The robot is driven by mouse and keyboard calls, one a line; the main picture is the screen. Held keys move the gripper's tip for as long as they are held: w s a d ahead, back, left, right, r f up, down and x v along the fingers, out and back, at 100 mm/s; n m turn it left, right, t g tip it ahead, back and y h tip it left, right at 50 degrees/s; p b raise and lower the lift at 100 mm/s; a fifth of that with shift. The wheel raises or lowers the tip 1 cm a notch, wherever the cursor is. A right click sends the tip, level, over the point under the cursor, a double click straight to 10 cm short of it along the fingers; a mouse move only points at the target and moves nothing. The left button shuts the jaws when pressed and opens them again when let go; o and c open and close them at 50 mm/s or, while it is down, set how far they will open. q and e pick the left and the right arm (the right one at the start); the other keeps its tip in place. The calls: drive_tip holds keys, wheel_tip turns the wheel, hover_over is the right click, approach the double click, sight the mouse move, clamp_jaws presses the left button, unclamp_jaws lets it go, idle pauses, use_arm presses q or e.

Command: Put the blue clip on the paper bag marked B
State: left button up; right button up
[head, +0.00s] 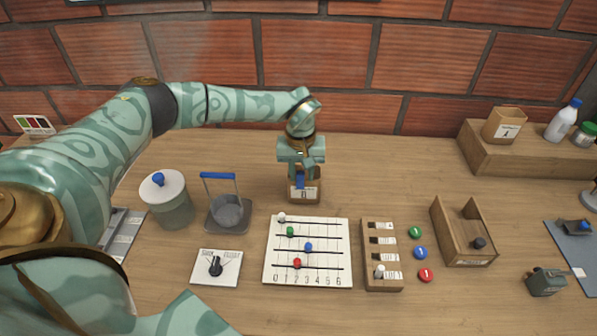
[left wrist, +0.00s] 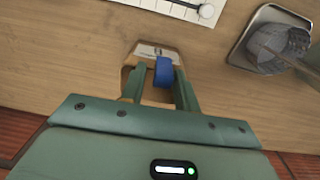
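A small paper bag (head: 304,196) with a white label stands at the back middle of the table; its letter is too small to read surely. It also shows in the left wrist view (left wrist: 150,50). The blue clip (head: 300,181) is at the top of this bag, and in the left wrist view the clip (left wrist: 163,72) lies between the fingers. My left gripper (head: 302,172) points down over the bag. Its fingers (left wrist: 160,85) stand apart, with a gap beside the clip. Whether the clip grips the bag's rim is unclear. My right gripper is out of view.
A bag marked A (head: 504,125) stands on a wooden shelf (head: 520,160) at the right. A slider board (head: 308,253), a lidded jar (head: 168,202) and a scoop stand (head: 228,212) are near the bag. The brick wall rises behind. Table right of the bag is clear.

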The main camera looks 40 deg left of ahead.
use_arm(q)
drive_tip(key=shift+s+f, duration=0.25)
drive_tip(key=shift+f, duration=0.3)
drive_tip(key=shift+s+f, duration=0.25)
drive_tip(key=shift+f, duration=0.25)
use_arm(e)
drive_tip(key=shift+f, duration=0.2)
use_arm(q)
drive_tip(key=shift+g, duration=0.3)
drive_tip(key=shift+a, duration=0.1)
drive_tip(key=shift+r, duration=0.3)
drive_tip(key=r, duration=0.1)
drive_tip(key=r+p, duration=0.1)
drive_tip(key=r, duration=0.1)
drive_tip(key=w+r+p, duration=0.1)
drive_tip(key=r, duration=0.1)
drive_tip(key=shift+a+r, duration=0.15)
drive_tip(key=shift+a, duration=0.2)
wheel_tip(320, 180, up, 12)
drive_tip(key=d+p, duration=0.1)
drive_tip(key=p, duration=0.1)
drive_tip(key=shift+s+r, duration=0.2)
drive_tip(key=shift+r, duration=0.05)
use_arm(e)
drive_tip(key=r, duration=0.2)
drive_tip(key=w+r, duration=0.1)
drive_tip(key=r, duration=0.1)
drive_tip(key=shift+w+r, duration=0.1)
